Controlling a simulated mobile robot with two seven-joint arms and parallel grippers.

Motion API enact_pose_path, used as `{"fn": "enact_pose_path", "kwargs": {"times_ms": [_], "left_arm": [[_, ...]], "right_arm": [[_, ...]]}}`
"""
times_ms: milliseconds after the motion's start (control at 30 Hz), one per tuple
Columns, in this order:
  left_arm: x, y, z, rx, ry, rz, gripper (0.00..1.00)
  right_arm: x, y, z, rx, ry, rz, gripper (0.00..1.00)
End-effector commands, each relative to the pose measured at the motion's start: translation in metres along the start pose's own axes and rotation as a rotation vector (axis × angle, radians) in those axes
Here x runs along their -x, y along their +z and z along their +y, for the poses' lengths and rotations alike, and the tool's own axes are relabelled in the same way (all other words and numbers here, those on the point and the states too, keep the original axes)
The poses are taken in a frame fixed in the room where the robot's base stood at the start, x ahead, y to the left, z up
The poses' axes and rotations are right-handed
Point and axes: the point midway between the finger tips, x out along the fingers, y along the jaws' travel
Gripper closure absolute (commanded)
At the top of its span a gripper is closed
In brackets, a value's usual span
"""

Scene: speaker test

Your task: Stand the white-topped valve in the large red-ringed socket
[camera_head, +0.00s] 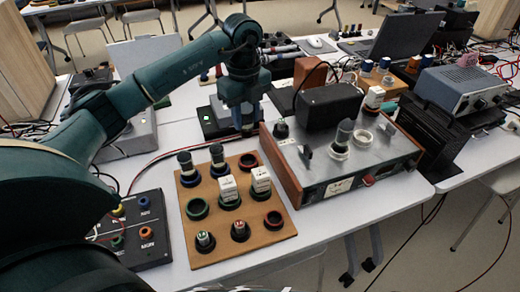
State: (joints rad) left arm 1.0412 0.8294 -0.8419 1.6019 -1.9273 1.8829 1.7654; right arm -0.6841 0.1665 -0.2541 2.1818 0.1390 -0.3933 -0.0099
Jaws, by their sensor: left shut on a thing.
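My left gripper (243,127) points down behind the wooden socket board (217,248), beside the metal-topped unit. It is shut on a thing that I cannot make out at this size. Two white-topped valves (228,187) (262,179) stand upright in the board's middle and right. An empty red-ringed socket (248,161) is at the board's back right corner. My right gripper is not in view.
Dark valves (186,162) (217,156) stand at the board's back. An empty green-ringed socket (197,208) is at its left. The metal-topped unit (312,150) with a black box (328,106) stands close right. A black device with a green display (207,119) lies behind. A black terminal box (148,212) is left.

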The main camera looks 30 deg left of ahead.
Motion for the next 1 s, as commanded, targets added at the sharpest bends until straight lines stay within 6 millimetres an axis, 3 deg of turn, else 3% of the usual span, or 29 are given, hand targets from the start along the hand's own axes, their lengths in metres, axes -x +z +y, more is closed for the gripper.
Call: {"fn": "enact_pose_path", "kwargs": {"times_ms": [300, 567, 733, 1000], "left_arm": [[-0.049, 0.0, 0.001, 0.0, 0.005, 0.001, 0.91], [-0.071, 0.0, 0.001, 0.0, 0.002, 0.0, 0.91], [-0.096, 0.0, 0.001, -0.001, 0.003, 0.001, 0.91], [-0.101, 0.0, 0.0, -0.001, 0.0, -0.001, 0.91]], "right_arm": [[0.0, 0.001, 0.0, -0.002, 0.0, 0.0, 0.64], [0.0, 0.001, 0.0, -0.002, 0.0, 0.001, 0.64], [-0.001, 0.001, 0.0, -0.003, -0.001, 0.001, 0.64], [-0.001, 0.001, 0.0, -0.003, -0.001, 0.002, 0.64]]}}
